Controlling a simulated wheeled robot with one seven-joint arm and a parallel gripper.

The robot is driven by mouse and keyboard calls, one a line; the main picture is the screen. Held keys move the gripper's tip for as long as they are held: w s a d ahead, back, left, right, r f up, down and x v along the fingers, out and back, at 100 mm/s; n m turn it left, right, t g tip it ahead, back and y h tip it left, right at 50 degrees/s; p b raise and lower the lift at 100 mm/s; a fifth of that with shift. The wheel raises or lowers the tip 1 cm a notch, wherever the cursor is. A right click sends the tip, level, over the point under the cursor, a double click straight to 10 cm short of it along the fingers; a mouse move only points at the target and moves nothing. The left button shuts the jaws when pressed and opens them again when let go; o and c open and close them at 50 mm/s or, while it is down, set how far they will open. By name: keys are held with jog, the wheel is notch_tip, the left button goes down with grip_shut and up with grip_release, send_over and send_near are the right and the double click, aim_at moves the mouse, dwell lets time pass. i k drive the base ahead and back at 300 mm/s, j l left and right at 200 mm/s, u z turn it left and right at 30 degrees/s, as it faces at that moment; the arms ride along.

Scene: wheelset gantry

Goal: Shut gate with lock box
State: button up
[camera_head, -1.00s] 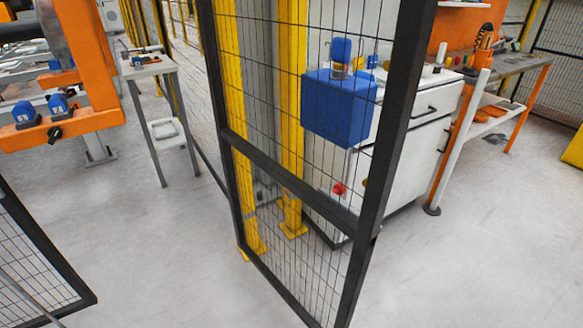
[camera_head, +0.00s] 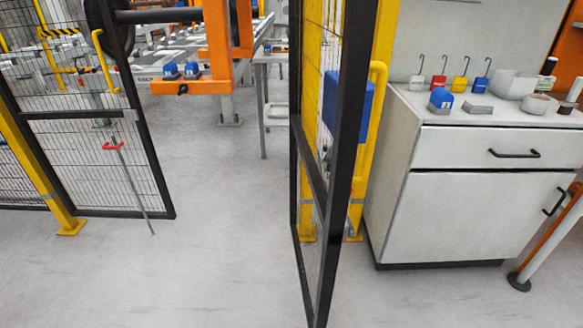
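A black-framed mesh gate leaf (camera_head: 313,190) stands open in the middle, seen nearly edge-on. A blue lock box (camera_head: 346,105) shows beside its frame, partly hidden by the black upright. A yellow bar handle (camera_head: 377,100) is on the right side of this leaf. A second mesh gate leaf (camera_head: 85,150) stands at the left, with a yellow handle (camera_head: 107,62) and a red-handled rod (camera_head: 130,180) reaching toward the floor. A wide gap lies between the two leaves. My gripper is not in view.
A white cabinet (camera_head: 450,215) stands right of the middle leaf, with several coloured padlocks on hooks and small bins on top. A yellow post (camera_head: 45,185) stands at left. An orange machine frame (camera_head: 195,85) is behind the gap. The grey floor (camera_head: 225,240) ahead is clear.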

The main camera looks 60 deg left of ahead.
aim_at(352, 104)
jog(key=i+u, duration=0.1)
jog(key=u, duration=0.85)
jog(key=i+u, duration=0.15)
jog(key=u, duration=0.35)
jog(key=l+u, duration=0.1)
jog(key=u, duration=0.35)
jog(key=i+l+u, duration=0.1)
jog(key=u, duration=0.4)
jog(key=l+u, duration=0.1)
jog(key=u, duration=0.35)
jog(key=i, duration=0.05)
